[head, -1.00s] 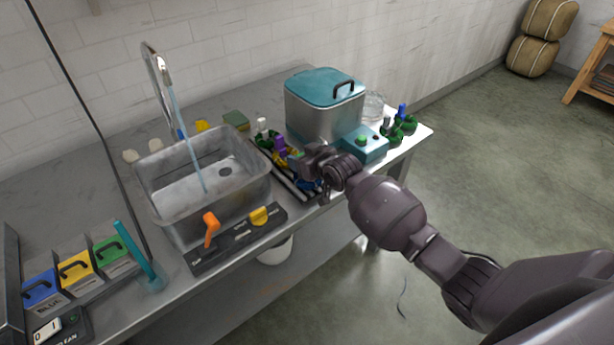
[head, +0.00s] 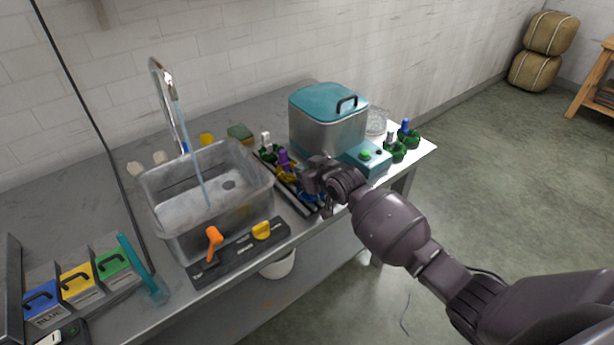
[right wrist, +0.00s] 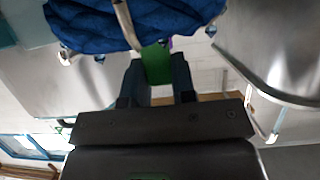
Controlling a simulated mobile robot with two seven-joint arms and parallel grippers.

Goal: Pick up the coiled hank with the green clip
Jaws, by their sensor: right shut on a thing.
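The blue coiled hank (right wrist: 130,25) fills the top of the right wrist view, with the green clip (right wrist: 156,62) at its lower edge. My right gripper (right wrist: 157,80) is shut on the green clip, one finger on each side. In the head view my right gripper (head: 308,182) is at the near end of the dark rack, and it hides the green clip. Part of the blue hank (head: 312,197) shows just below it, at the rack; I cannot tell whether it touches the bars. My left gripper is not in view.
A yellow hank with a purple clip (head: 284,160) and a green hank with a white clip (head: 267,150) are farther along the rack. The sink (head: 160,212) is left, the steel pot (head: 325,133) behind. Green hanks (head: 397,152) stand right, near the table edge.

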